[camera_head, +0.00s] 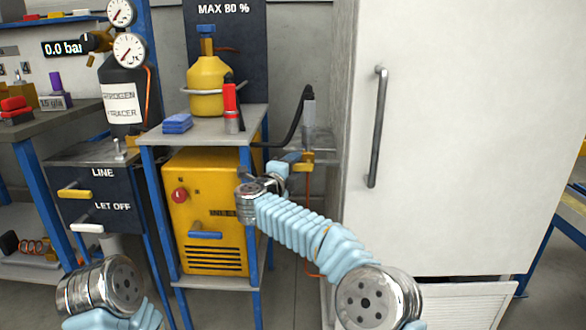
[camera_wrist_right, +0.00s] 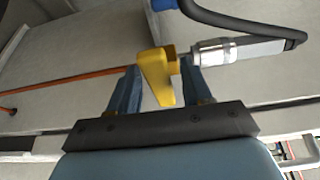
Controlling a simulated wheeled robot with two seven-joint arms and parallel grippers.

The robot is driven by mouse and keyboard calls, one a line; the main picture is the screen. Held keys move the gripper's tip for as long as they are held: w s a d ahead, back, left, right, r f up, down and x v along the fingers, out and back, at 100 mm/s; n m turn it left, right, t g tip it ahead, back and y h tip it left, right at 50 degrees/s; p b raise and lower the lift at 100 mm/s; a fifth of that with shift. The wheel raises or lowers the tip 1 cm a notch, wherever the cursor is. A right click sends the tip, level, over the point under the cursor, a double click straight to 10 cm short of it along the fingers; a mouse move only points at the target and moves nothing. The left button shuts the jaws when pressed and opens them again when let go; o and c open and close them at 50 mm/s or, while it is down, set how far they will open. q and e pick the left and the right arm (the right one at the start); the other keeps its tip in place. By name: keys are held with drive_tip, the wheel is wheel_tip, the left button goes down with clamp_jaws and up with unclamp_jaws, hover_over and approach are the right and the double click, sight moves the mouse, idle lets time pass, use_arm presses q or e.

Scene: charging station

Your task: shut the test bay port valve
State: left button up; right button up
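The yellow valve handle (camera_head: 307,157) is on the port beside the tall white cabinet, below a grey hose connector (camera_head: 309,108). My right gripper (camera_head: 297,160) is at this handle, partly hidden behind my wrist. In the right wrist view, my right gripper (camera_wrist_right: 162,88) has its two blue fingers apart, one on each side of the yellow handle (camera_wrist_right: 158,75). A narrow gap shows on the right side; contact on the left side cannot be told. The metal connector (camera_wrist_right: 228,51) lies just beyond the right finger. My left gripper is out of view; only part of its arm shows.
The white cabinet (camera_head: 455,130) with a long handle stands close on the right. A small grey table (camera_head: 210,130) holds a yellow bottle (camera_head: 207,85) and a red-topped cylinder (camera_head: 231,108). A yellow machine (camera_head: 205,215) stands below it. An orange hose (camera_wrist_right: 60,82) runs behind the fingers.

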drive_tip(key=b+v, duration=0.1)
drive_tip(key=v, duration=1.2)
drive_tip(key=shift+s+b, duration=0.3)
drive_tip(key=shift+s, duration=0.05)
drive_tip(key=shift+a, duration=0.1)
